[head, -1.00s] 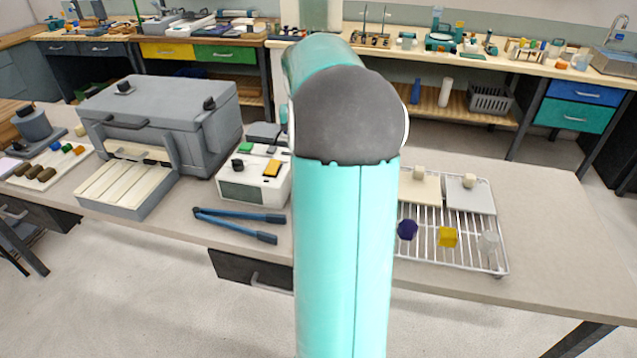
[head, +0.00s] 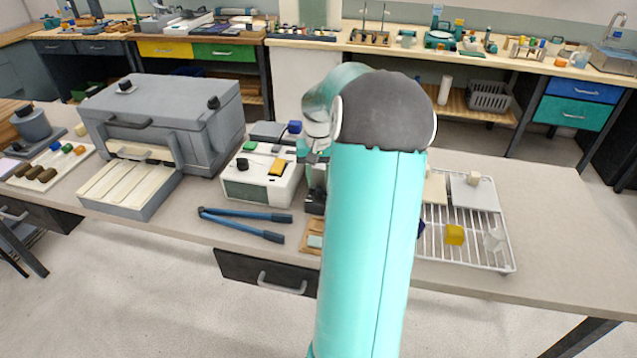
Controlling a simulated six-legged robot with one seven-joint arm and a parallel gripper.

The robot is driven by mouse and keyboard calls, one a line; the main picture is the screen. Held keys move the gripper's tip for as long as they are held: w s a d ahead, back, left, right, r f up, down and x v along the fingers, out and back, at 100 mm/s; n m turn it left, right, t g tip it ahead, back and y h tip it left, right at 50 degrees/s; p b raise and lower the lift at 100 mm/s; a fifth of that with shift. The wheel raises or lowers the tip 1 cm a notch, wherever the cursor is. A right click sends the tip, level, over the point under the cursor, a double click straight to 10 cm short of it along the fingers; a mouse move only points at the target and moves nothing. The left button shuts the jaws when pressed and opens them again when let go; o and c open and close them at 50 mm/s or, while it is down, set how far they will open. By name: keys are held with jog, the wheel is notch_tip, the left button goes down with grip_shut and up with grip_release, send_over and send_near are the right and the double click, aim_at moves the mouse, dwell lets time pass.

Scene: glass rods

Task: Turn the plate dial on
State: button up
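A white control box (head: 245,190) stands on the bench, left of my arm. On its top are a black round knob (head: 242,164), a green button (head: 250,146) and a yellow switch (head: 277,168). A grey flat plate (head: 268,131) is at its back, with a blue knob-like piece (head: 294,127) near it. I cannot tell for sure which knob is the plate dial, or its setting. My gripper (head: 315,198) points down just right of the box, apart from the black knob. My arm hides part of it, and its fingers are too small and dark to read.
A large grey furnace-like box (head: 165,105) stands left of the white box. Blue-handled tongs (head: 245,222) lie in front. A wooden board (head: 311,236) is partly hidden by my arm. A wire rack (head: 470,256) with small pieces is at the right. The bench's far right is clear.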

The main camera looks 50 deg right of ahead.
aim_at(319, 191)
jog(key=shift+f, duration=1.4)
grip_shut()
jog(key=shift+m, duration=0.4)
jog(key=m, duration=0.2)
jog(key=shift+m, duration=0.3)
jog(key=m, duration=0.5)
jog(key=shift+m, duration=0.3)
